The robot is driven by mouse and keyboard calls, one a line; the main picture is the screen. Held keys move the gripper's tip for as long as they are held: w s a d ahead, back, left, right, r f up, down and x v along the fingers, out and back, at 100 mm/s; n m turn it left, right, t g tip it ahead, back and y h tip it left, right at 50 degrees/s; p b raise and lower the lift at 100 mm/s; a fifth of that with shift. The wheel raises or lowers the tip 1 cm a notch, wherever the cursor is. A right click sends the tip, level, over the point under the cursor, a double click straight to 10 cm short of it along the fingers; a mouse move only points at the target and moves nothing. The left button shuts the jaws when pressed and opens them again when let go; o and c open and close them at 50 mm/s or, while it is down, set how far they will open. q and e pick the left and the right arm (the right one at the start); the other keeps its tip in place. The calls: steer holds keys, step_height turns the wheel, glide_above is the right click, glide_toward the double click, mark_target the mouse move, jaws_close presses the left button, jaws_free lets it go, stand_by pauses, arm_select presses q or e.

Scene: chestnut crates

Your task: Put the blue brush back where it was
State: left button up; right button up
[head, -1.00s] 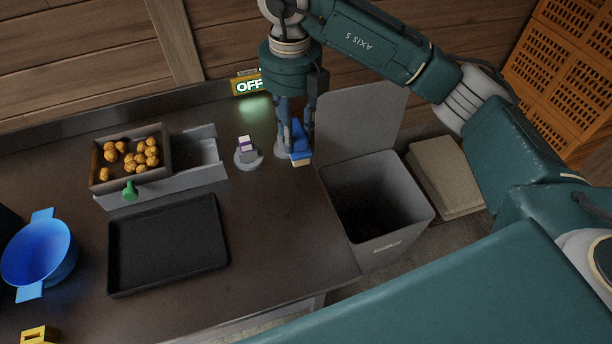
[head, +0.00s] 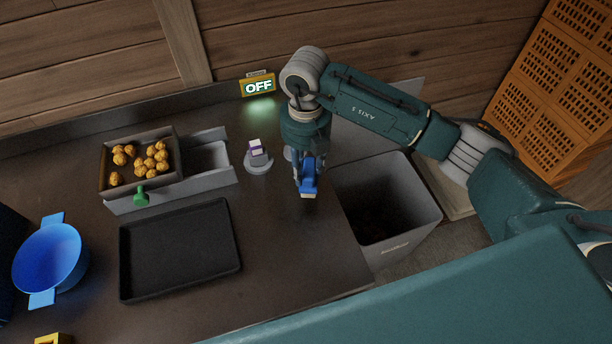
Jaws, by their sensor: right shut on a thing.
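The blue brush (head: 308,183) is in my right gripper (head: 306,172), which is shut on it. The brush hangs with its pale end pointing down, near the right edge of the dark counter (head: 290,240). I cannot tell if its tip touches the counter. A round grey holder (head: 258,168) with a purple and white item (head: 256,148) stands to the left of the brush. A second pale round holder (head: 289,153) shows partly behind my right gripper. My left gripper is not in view.
An open grey bin (head: 400,240) stands right of the counter. A black tray (head: 180,250), a box of chestnuts (head: 108,190) with a green handle, and a blue pot (head: 50,258) occupy the left. An OFF sign (head: 258,87) stands at the back. Orange crates (head: 560,90) are far right.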

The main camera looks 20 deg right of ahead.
step_height(320, 180, down, 4)
steer(key=shift+p, duration=0.4)
steer(key=shift+f, duration=0.55)
steer(key=o, duration=0.6)
steer(key=shift+f, duration=0.15)
steer(key=o, duration=0.4)
